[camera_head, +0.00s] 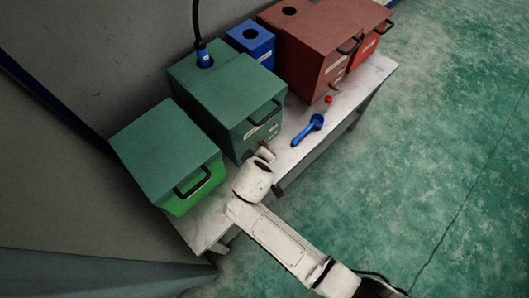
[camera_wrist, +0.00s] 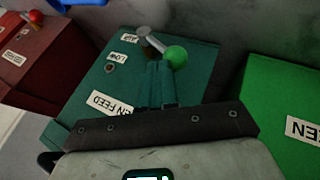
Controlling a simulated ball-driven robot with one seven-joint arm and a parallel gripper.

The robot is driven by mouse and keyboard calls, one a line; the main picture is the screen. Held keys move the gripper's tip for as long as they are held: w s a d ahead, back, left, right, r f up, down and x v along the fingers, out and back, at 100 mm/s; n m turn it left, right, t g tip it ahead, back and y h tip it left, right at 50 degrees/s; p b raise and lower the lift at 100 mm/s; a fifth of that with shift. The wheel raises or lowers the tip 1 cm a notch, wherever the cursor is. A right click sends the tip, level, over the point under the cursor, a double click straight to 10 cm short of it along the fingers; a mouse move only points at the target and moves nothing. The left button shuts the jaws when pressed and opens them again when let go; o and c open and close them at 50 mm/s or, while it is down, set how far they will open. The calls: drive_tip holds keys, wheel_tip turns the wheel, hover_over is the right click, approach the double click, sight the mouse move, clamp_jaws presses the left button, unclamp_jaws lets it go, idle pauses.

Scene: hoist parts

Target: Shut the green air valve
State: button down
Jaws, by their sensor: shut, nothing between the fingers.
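The dark green feed box (camera_head: 225,90) stands on the bench, and it fills the middle of the wrist view (camera_wrist: 95,85). Its air valve has a round green knob (camera_wrist: 176,57) on a short silver lever (camera_wrist: 156,42), beside labels on the box face. In the wrist view the lever slants from its pivot down to the right, towards my gripper. My gripper (camera_wrist: 160,80) is shut and empty, with its fingertips close to the knob. I cannot tell whether they touch. In the head view my gripper (camera_head: 267,154) is at the box's front, and my wrist hides much of the valve.
A bright green box (camera_head: 190,188) stands close on the left in the head view. A blue box (camera_head: 250,40) and red boxes (camera_head: 320,45) stand further along the bench. The floor in front is clear.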

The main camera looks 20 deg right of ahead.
drive_tip(key=f+h+b, duration=0.1)
drive_tip(key=a+f+t+h+b, duration=0.1)
drive_tip(key=b, duration=0.1)
drive_tip(key=s+f+n+h+b, duration=0.1)
drive_tip(key=shift+a+t, duration=0.4)
drive_tip(key=shift+a+f+b, duration=0.1)
drive_tip(key=shift+a+b, duration=0.05)
drive_tip(key=shift+b, duration=0.55)
drive_tip(key=shift+s+f, duration=0.1)
drive_tip(key=shift+f, duration=0.1)
